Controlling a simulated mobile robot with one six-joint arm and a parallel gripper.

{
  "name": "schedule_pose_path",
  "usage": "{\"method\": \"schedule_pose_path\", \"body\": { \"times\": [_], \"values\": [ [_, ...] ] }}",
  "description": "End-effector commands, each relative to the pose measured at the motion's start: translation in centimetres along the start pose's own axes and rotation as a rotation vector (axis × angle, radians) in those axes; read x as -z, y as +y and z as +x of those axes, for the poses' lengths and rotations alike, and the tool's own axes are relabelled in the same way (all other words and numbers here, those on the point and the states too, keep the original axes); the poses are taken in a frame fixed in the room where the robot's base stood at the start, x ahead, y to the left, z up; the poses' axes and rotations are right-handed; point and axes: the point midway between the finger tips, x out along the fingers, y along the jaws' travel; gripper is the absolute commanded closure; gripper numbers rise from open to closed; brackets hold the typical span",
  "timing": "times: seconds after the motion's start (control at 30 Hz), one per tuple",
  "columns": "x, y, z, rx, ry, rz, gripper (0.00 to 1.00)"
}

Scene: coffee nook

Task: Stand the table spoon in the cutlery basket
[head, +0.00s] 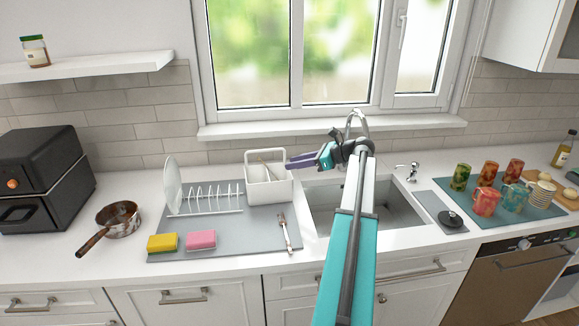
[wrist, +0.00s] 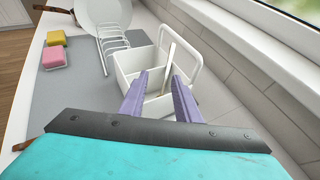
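The white cutlery basket (head: 268,191) stands at the back right of the grey drying mat, also seen in the wrist view (wrist: 128,65). A slim pale utensil (wrist: 168,66), perhaps the table spoon, leans inside it; its lower end is hidden. My gripper (head: 289,163) is at the basket's right, around rim height or above. In the wrist view its purple fingers (wrist: 161,82) are apart, with a clear gap between them. The utensil shows beyond and between the tips, and neither finger visibly grips it.
Another utensil (head: 284,232) lies on the mat (head: 240,238) in front of the basket. A dish rack (head: 210,200) with a plate, a yellow sponge (head: 162,243) and a pink sponge (head: 201,239) are left. The sink (head: 385,208) is right. The window wall is close behind.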

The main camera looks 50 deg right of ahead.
Motion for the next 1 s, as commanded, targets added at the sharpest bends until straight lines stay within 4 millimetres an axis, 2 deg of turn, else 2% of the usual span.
{"method": "schedule_pose_path", "body": {
  "times": [0.1, 0.5, 0.7, 1.0],
  "values": [
    [0.2, -0.1, -2.1, 0.003, 0.000, 0.001, 0.70],
    [0.1, -0.1, -8.3, 0.002, -0.001, -0.001, 0.70],
    [0.1, 0.0, -9.9, 0.001, -0.001, 0.000, 0.70],
    [0.0, 0.0, -10.2, 0.000, 0.000, 0.000, 0.70]
  ]
}}
